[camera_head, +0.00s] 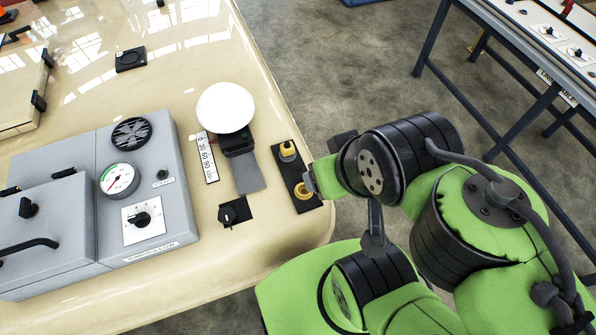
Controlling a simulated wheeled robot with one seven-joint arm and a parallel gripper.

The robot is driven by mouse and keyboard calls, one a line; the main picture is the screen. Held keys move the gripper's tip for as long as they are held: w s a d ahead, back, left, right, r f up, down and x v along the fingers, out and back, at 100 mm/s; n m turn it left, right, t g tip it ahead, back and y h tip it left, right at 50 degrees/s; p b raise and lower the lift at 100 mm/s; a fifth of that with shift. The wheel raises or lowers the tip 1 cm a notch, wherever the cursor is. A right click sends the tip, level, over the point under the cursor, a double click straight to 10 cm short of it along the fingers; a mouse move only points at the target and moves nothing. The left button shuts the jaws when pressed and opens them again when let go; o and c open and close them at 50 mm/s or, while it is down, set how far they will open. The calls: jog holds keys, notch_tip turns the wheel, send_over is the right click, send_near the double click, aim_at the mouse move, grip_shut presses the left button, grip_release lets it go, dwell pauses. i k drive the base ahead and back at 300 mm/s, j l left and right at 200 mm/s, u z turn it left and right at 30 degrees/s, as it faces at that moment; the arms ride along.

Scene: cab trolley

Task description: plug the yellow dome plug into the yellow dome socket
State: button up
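A narrow black plate (295,168) lies near the right edge of the cream table. At its far end is a small yellow piece (287,149) with a raised top, which looks like the yellow dome plug. At its near end is a round yellow ring (303,190), which looks like the yellow dome socket. My gripper (311,181) is just right of the ring, at the plate's right edge. Its fingers are small and mostly hidden by my green and black arm, so I cannot tell whether they are open or touch anything.
Left of the plate stand a white dome lamp (225,107), a number strip (205,158) and a black knob block (235,212). A grey control box (150,190) with a gauge fills the left. Grey floor (340,60) separates this table from another table (545,35).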

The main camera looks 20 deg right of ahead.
aim_at(288, 150)
jog(key=l+u, duration=0.25)
jog(key=u, duration=0.2)
jog(key=l+u, duration=0.55)
jog(key=u, duration=0.3)
jog(key=l+u, duration=0.25)
jog(key=u, duration=0.2)
jog(key=k+l+u, duration=0.15)
jog(key=u, duration=0.3)
jog(key=l+u, duration=0.6)
jog(key=u, duration=0.15)
